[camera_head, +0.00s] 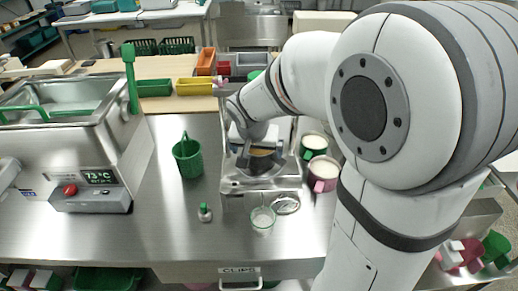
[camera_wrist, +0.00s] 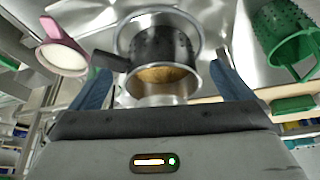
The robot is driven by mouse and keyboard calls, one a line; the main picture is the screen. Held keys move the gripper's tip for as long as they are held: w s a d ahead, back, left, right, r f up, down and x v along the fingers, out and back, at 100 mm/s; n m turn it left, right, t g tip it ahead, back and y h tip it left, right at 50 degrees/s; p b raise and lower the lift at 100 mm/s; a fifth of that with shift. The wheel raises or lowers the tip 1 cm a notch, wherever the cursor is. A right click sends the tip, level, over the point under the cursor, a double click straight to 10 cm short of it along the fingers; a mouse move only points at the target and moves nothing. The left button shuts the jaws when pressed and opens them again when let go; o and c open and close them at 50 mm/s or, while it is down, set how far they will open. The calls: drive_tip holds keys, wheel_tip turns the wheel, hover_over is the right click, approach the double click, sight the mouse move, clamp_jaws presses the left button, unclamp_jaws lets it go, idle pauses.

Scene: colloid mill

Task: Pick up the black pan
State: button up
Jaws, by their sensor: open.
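The black pan (camera_wrist: 160,45) is a dark, dimpled vessel with a short black handle on its left and brownish stuff inside, seen in the wrist view. In the head view the pan (camera_head: 262,161) shows partly below my wrist, at the metal machine (camera_head: 262,184). My gripper (camera_wrist: 160,72) is open, with one blue finger on each side of the pan and gaps visible between. The handle reaches close to the left finger; I cannot tell if they touch. In the head view my gripper (camera_head: 256,147) is over the machine, its fingers mostly hidden.
A green basket (camera_head: 188,158) stands left of the machine. A green mug (camera_head: 314,145) and a pink mug (camera_head: 323,176) stand close on its right. A glass (camera_head: 262,219), metal lid (camera_head: 286,204) and small bottle (camera_head: 205,212) lie in front. A steel bath (camera_head: 70,135) fills the left.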

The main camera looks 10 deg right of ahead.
drive_tip(key=shift+w+d+r+p, duration=0.15)
drive_tip(key=shift+w+d, duration=0.1)
drive_tip(key=shift+w, duration=0.35)
drive_tip(key=shift+w+d+f+p, duration=0.15)
drive_tip(key=shift+w+d, duration=0.1)
drive_tip(key=shift+w, duration=0.3)
drive_tip(key=shift+x, duration=1.2)
drive_tip(key=shift+w+f, duration=0.25)
drive_tip(key=shift+d, duration=0.1)
drive_tip(key=c, duration=1.1)
drive_tip(key=shift+r, duration=0.15)
